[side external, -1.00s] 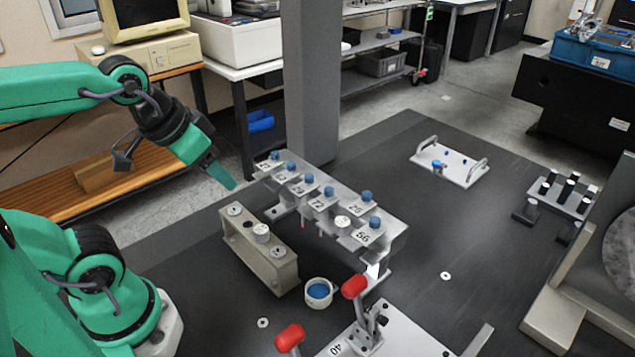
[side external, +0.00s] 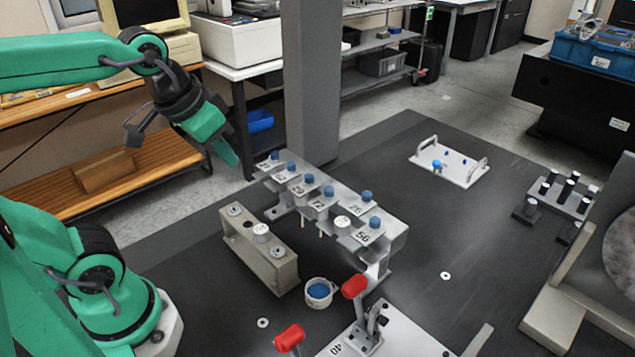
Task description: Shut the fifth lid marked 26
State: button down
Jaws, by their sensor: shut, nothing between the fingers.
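The lid marked 26 (side external: 356,209) is the fifth from the left in the row on the grey metal rack (side external: 398,238). It carries a blue knob (side external: 366,197) and sits farther back than its neighbours. A white round top (side external: 342,222) shows uncovered in front of it. The lid marked 72 (side external: 319,203) lies to its left and the lid marked 56 (side external: 365,238) to its right; both have blue knobs. My gripper (side external: 231,157) is shut and empty, up and to the left of the rack, well apart from lid 26.
A beige block (side external: 268,268) with round tops and a small white cup (side external: 319,292) with blue inside stand in front of the rack. Red-handled clamps (side external: 354,287) stand nearer the camera. A grey column (side external: 312,85) rises behind the rack.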

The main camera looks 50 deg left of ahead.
jog(key=w+d+r+g, duration=0.2)
jog(key=w+r, duration=0.4)
jog(key=w, duration=0.3)
jog(key=g, duration=0.4)
send_over(361, 202)
jog(key=w+a, duration=0.4)
jog(key=w, duration=0.1)
jog(key=w+d+f+g, duration=0.1)
jog(key=w+d+f, duration=0.3)
jog(key=w+f, duration=0.1)
jog(key=shift+d+f+g+y, duration=0.3)
jog(key=shift+f+g, duration=0.1)
jog(key=shift+f, duration=0.4)
jog(key=shift+f, duration=0.25)
jog(key=s+f, duration=0.6)
jog(key=f, duration=0.3)
jog(key=shift+s, duration=0.15)
